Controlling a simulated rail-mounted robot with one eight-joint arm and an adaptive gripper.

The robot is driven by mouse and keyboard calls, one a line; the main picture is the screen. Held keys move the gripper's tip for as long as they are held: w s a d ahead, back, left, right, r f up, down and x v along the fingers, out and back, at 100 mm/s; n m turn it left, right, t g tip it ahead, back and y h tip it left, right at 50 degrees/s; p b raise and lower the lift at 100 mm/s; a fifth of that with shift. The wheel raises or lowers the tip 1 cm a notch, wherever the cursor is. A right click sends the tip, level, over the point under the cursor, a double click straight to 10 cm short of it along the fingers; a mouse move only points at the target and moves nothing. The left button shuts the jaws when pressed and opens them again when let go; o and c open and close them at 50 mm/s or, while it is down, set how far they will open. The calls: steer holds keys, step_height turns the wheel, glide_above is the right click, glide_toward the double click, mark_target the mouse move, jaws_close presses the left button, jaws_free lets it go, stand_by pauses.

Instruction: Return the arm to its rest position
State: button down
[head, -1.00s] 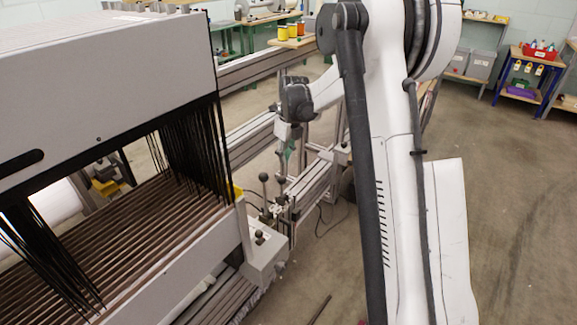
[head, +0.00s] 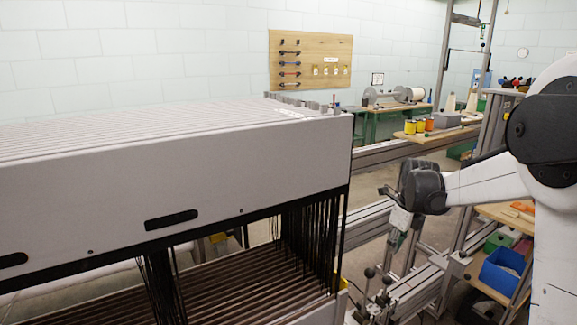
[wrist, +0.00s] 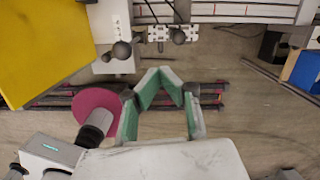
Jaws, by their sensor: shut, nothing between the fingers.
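My gripper (wrist: 160,73) shows in the wrist view with its green-padded fingers bent inward and their tips together, with nothing between them. It hangs over the floor and frame parts. In the head view my arm (head: 485,188) stretches in from the right, with the wrist (head: 424,189) just right of the loom's grey harness housing (head: 180,180). My gripper below the wrist (head: 399,238) is small and partly hidden there. A visible gap separates the wrist from the housing.
Dark heddle cords (head: 312,235) hang under the housing. Metal rails and levers (head: 388,283) lie below the wrist. A blue bin (head: 502,275) stands on a shelf at right. In the wrist view, a yellow panel (wrist: 45,45) is at upper left and a maroon disc (wrist: 95,110) lies left of the fingers.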

steer(key=s+a+r+n+t+p, duration=0.1)
steer(key=s+a+r+n, duration=0.3)
steer(key=s+r+n, duration=0.35)
steer(key=s+a+r+n+t+p, duration=0.2)
steer(key=s+a+r+n, duration=0.2)
steer(key=s+r+n, duration=0.3)
steer(key=s+a+n+t+h+p, duration=0.1)
steer(key=s+a+n, duration=0.3)
steer(key=s+n, duration=1)
steer(key=shift+s+a+t+p, duration=0.2)
steer(key=shift+s+t+p, duration=0.65)
steer(key=shift+s, duration=1.1)
